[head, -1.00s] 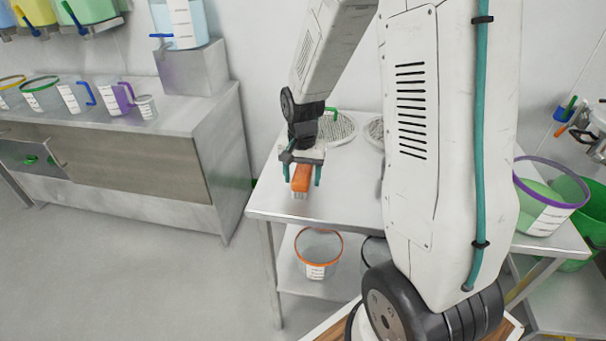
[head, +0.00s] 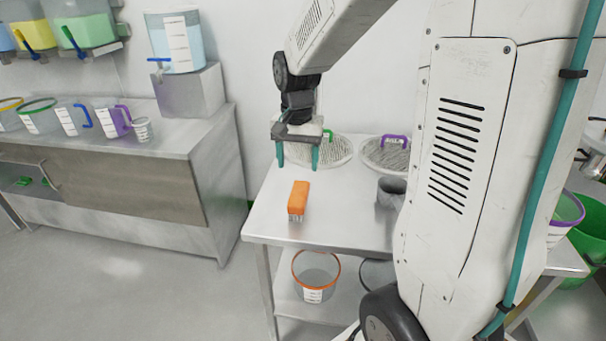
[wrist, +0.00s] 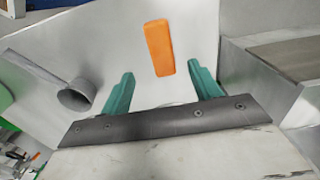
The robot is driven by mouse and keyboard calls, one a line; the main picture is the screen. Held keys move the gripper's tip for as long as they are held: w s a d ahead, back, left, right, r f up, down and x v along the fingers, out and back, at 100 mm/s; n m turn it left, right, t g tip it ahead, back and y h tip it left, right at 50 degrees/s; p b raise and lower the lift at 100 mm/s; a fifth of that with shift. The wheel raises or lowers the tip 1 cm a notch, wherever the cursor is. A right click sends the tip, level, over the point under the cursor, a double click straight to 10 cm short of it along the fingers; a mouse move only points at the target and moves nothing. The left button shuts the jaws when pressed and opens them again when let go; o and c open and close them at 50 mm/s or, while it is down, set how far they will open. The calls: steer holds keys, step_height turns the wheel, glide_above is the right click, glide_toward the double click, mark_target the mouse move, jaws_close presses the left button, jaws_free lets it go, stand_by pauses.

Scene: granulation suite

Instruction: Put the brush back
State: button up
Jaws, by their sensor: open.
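The brush (head: 299,198) has an orange block and pale bristles below it. It rests on the steel table (head: 268,222), near its front left edge. In the wrist view the orange brush (wrist: 159,47) lies beyond the fingertips, between their lines and apart from both. My gripper (head: 297,167) has teal fingers; it is open and empty, above the table and behind the brush. The fingers also show in the wrist view (wrist: 163,80).
Two round sieves (head: 322,150) (head: 378,155) lie at the table's back, with green and purple handles. A grey cup (head: 390,190) stands to the right of the brush. An orange-rimmed bucket (head: 315,275) sits on the lower shelf. A steel cabinet (head: 200,142) stands left across a gap.

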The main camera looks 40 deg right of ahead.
steer(key=s+a+r+n, duration=0.3)
steer(key=s, duration=0.4)
steer(key=s+a+r+n, duration=0.3)
steer(key=s, duration=0.5)
steer(key=s+a+r+n+t, duration=0.1)
steer(key=s+a+r+n, duration=0.1)
steer(key=s, duration=0.6)
steer(key=shift+a+r+n, duration=0.4)
steer(key=shift+a+n, duration=0.1)
steer(key=shift+a, duration=0.2)
